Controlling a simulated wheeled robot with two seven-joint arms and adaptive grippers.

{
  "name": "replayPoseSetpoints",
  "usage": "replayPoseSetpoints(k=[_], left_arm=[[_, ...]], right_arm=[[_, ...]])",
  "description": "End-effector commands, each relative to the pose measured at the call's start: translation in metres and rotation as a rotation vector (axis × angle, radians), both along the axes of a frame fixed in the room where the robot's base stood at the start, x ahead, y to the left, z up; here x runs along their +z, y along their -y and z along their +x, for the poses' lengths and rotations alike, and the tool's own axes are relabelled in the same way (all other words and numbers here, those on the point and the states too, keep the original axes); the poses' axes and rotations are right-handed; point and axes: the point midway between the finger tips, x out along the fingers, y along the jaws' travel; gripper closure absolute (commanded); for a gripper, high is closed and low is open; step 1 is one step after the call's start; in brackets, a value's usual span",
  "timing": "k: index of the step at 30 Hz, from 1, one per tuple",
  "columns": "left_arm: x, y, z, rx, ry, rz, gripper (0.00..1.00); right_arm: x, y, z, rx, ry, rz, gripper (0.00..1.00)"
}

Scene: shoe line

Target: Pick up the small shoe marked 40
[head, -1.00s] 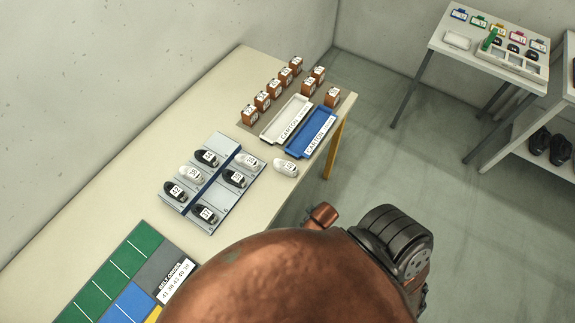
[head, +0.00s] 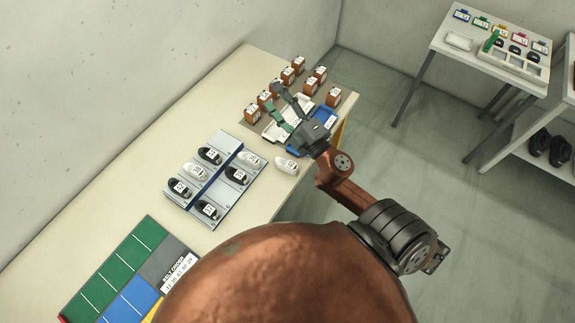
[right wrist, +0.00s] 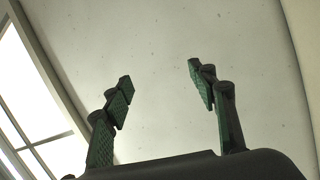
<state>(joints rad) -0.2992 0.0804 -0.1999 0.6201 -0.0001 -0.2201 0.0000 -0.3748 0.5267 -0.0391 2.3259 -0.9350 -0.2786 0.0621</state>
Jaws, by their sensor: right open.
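Several small shoes, black and white with number tags, sit on a grey rack (head: 222,205) with a blue divider. One white shoe (head: 287,165) lies alone on the table just right of the rack. The tags are too small to read surely, so I cannot tell which shoe is marked 40. My right gripper (head: 277,109) is open and empty above the carton trays, beyond the shoes. In the right wrist view my right gripper (right wrist: 160,85) shows two spread fingers with nothing between them, facing bare wall. My left gripper is out of view.
A white carton tray (head: 270,134) and a blue one (head: 330,117) lie partly hidden under my right gripper. Brown tagged blocks (head: 334,96) stand around them. A green and blue mat (head: 110,275) is at the near left. The table (head: 130,170) is bare along its left side.

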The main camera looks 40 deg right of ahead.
Motion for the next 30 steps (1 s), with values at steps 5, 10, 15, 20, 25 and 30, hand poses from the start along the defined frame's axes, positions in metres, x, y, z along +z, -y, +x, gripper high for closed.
replayPoseSetpoints(k=[5,10,15,20,25,30], left_arm=[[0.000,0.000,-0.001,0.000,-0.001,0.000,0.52],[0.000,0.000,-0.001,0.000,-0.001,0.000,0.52],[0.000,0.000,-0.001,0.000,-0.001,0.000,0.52],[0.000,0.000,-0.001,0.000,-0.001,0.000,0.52],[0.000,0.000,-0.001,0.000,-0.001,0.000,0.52],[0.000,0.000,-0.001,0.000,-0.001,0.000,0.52]], right_arm=[[0.012,-0.099,-0.004,0.312,0.098,-0.440,0.47],[-0.045,-0.161,-0.022,0.595,0.069,-0.866,0.47],[-0.138,-0.156,-0.040,0.838,-0.094,-1.288,0.47],[-0.210,-0.094,-0.051,0.989,-0.347,-1.613,0.47],[-0.242,-0.022,-0.059,1.054,-0.595,-1.813,0.47],[-0.251,0.010,-0.063,1.070,-0.713,-1.882,0.47]])
